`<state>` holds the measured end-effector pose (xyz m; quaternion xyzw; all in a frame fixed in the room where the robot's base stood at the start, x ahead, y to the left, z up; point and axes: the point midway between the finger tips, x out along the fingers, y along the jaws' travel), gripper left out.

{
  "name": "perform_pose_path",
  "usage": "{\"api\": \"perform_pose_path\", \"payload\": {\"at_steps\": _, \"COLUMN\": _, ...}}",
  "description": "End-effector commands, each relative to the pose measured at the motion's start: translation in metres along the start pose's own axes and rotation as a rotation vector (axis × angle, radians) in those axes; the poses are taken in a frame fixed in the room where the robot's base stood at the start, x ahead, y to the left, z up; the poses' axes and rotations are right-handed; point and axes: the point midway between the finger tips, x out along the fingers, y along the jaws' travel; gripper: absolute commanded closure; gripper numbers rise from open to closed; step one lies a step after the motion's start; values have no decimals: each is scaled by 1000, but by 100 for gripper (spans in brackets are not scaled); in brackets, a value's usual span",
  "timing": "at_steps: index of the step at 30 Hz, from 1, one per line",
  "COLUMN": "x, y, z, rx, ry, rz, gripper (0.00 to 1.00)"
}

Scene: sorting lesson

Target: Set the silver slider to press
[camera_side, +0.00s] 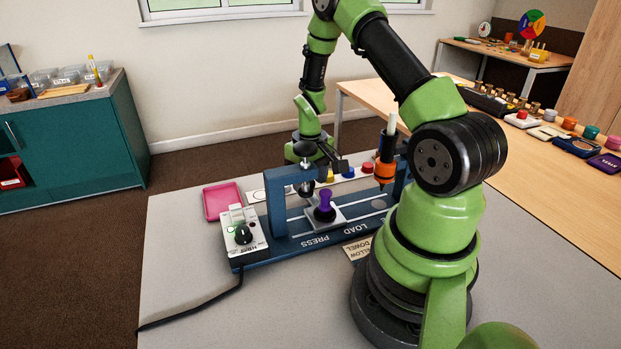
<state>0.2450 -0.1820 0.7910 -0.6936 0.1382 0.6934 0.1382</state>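The silver slider (339,217) is a small metal plate on pale rails, on the blue base (290,248) marked LOAD PRESS. It carries a black round holder with a purple peg (326,197) standing upright. It sits near the left part of the rails, close to the blue press frame (275,205) with its black screw knob (304,149). My gripper (338,166) is small and dark, behind the press frame and above the far side of the base.
An orange-collared tool (384,172) stands over the rails' right end. Yellow, blue and red buttons (367,167) line the far side. A grey control box (243,234) with a black dial is at the left, beside a pink tray (222,202). The front-left table is clear except for a cable.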

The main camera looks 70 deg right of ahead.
Motion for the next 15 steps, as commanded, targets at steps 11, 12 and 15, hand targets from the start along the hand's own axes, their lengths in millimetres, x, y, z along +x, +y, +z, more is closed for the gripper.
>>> {"api": "perform_pose_path", "payload": {"at_steps": 11, "x": -29, "y": 0, "z": -1, "rx": -1, "ry": 6, "rz": 1, "gripper": 49}}
{"api": "perform_pose_path", "payload": {"at_steps": 12, "x": -37, "y": 0, "z": -1, "rx": 0, "ry": 7, "rz": 2, "gripper": 49}}
{"api": "perform_pose_path", "payload": {"at_steps": 15, "x": -57, "y": 0, "z": -1, "rx": 0, "ry": 7, "rz": 2, "gripper": 49}}
